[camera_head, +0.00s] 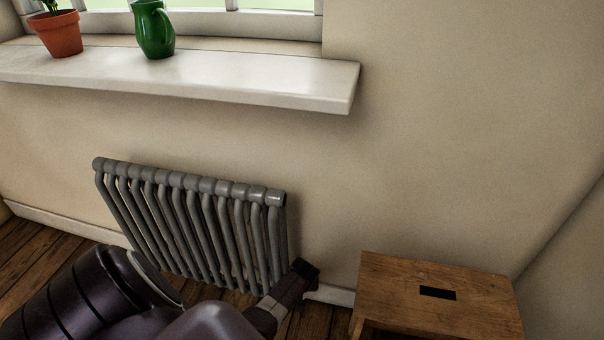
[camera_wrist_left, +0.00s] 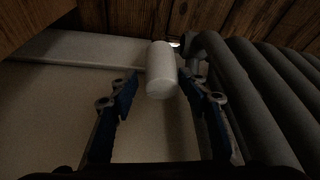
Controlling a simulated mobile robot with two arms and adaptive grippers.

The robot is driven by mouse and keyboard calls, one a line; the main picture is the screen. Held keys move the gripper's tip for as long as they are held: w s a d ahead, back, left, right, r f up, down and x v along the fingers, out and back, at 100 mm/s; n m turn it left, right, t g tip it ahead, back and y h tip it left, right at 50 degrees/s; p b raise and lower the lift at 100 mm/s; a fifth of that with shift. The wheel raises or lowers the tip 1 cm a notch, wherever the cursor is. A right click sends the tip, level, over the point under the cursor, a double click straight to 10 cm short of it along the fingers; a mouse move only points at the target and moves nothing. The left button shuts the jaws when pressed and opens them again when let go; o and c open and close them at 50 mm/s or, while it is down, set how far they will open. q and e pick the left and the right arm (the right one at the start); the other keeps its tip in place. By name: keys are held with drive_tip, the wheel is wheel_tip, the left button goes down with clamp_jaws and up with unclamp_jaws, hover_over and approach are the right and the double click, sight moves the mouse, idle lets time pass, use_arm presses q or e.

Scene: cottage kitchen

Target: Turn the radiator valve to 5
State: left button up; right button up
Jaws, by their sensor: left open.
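The grey ribbed radiator (camera_head: 190,215) hangs on the wall below the window sill. The radiator valve, a pale rounded cylinder (camera_wrist_left: 160,70), shows in the left wrist view beside the radiator's end. My left gripper (camera_wrist_left: 163,92) is open, with one blue-padded finger on each side of the valve in the picture. I cannot tell whether the fingers touch it. No number shows on the valve. In the head view the left gripper (camera_head: 304,272) is at the radiator's lower right corner and the valve is hidden. My right gripper is not in view.
A wooden stool or box (camera_head: 435,295) with a slot in its top stands right of my left gripper. The stone sill (camera_head: 250,80) juts out above the radiator, holding a potted plant (camera_head: 57,35) and a green jug (camera_head: 154,30). The skirting board (camera_head: 60,224) runs along the wooden floor.

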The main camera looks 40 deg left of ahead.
use_arm(q)
drive_tip(key=v, duration=0.7)
idle(0.5)
